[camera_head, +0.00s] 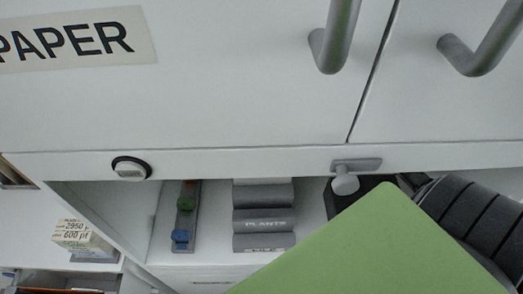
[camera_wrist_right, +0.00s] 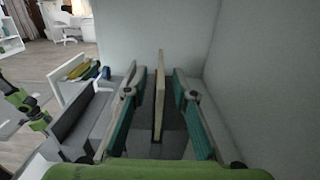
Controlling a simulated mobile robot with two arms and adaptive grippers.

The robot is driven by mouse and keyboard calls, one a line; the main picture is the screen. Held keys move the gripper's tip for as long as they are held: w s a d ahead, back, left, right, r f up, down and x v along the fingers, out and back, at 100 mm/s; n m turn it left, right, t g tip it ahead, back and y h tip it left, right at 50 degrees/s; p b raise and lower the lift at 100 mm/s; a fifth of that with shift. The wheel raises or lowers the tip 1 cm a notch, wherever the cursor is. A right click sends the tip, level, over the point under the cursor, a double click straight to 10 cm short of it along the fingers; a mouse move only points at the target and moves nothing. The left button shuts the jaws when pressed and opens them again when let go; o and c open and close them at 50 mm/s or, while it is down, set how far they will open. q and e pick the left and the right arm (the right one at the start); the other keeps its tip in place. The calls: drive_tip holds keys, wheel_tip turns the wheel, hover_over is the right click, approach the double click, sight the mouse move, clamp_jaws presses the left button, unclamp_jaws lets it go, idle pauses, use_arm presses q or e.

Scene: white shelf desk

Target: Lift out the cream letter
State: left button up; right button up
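The cream letter (camera_wrist_right: 159,96) shows in the right wrist view as a thin upright sheet, seen almost edge-on, in a narrow compartment with a dark floor. My right gripper (camera_wrist_right: 157,76) is open, one teal finger on each side of the letter. Gaps show between the letter and both fingers, so it is not gripped. In the head view a green part of my arm covers the lower right, and neither the letter nor the right fingertips show there.
A pale wall stands close right of the right gripper. Grey and dark dividers (camera_wrist_right: 80,118) and yellow-green items (camera_wrist_right: 80,69) lie left. In the head view, a white cabinet (camera_head: 220,90) labelled PAPER overhangs a shelf with grey boxes (camera_head: 263,220) and a small knob (camera_head: 344,183).

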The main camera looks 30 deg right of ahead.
drive_tip(key=shift+w+a, duration=0.15)
drive_tip(key=shift+w+a+r+p, duration=0.15)
drive_tip(key=shift+a+p, duration=0.1)
drive_tip(key=shift+p, duration=0.05)
drive_tip(key=p+x, duration=0.2)
drive_tip(key=x, duration=0.2)
drive_tip(key=shift+w+a+p, duration=0.1)
drive_tip(key=shift+a+p, duration=0.1)
drive_tip(key=shift+p, duration=0.15)
drive_tip(key=shift+w+a, duration=0.1)
clamp_jaws()
